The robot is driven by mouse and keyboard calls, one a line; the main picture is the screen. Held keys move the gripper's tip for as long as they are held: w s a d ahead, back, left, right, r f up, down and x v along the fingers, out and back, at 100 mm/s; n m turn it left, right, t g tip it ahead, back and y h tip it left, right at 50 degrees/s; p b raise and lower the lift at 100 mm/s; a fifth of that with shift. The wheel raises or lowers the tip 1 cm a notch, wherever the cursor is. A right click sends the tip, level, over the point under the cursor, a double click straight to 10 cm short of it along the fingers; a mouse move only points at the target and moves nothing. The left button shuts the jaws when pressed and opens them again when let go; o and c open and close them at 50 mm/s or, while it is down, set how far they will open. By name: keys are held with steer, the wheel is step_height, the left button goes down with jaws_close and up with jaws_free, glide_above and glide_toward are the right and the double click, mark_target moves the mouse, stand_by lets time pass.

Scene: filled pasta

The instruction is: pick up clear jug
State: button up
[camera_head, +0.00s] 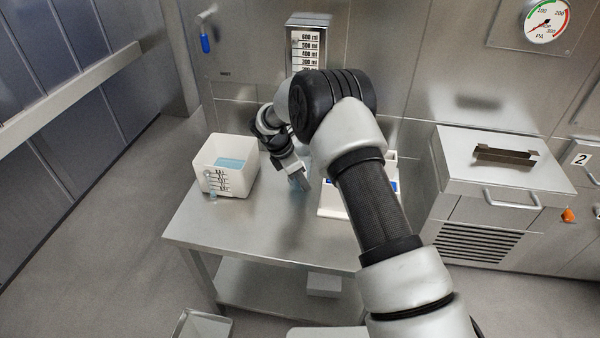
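Black graduation marks (217,180) show against the front of a white open bin (243,183) at the left of the steel table. They may belong to a clear jug standing there, but its outline is too faint to tell. A small blue patch shows just below them. My gripper (299,183) points down over the table, to the right of the bin and apart from it. Its fingers are small and partly merge with the background, so their opening is unclear. My arm hides part of the table behind it.
The bin holds something blue. A white device (331,203) with a blue edge sits right of my gripper, partly behind my arm. A gauge plate marked in ml (306,50) stands behind. The front of the steel table (250,228) is clear. A steel cabinet (500,190) stands right.

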jaws_close()
steer(key=shift+r, duration=0.15)
step_height(320, 180, up, 7)
steer(key=s, duration=0.1)
steer(key=s+a, duration=0.2)
steer(key=s, duration=0.7)
steer(key=s+a, duration=0.2)
steer(key=s, duration=0.8)
steer(key=d+r+m+g+y+p, duration=0.2)
steer(key=d+r+m+p, duration=0.3)
steer(key=m, duration=0.6)
steer(key=d+r+m+g+y+p, duration=0.2)
steer(key=d+r+m+g+p, duration=0.2)
steer(key=d+r+m, duration=0.4)
steer(key=d+m+p, duration=0.1)
steer(key=d+m, duration=0.2)
steer(key=d, duration=0.1)
steer(key=shift+w+r+m, duration=0.25)
steer(key=shift+r+m, duration=0.05)
steer(key=shift+r, duration=0.05)
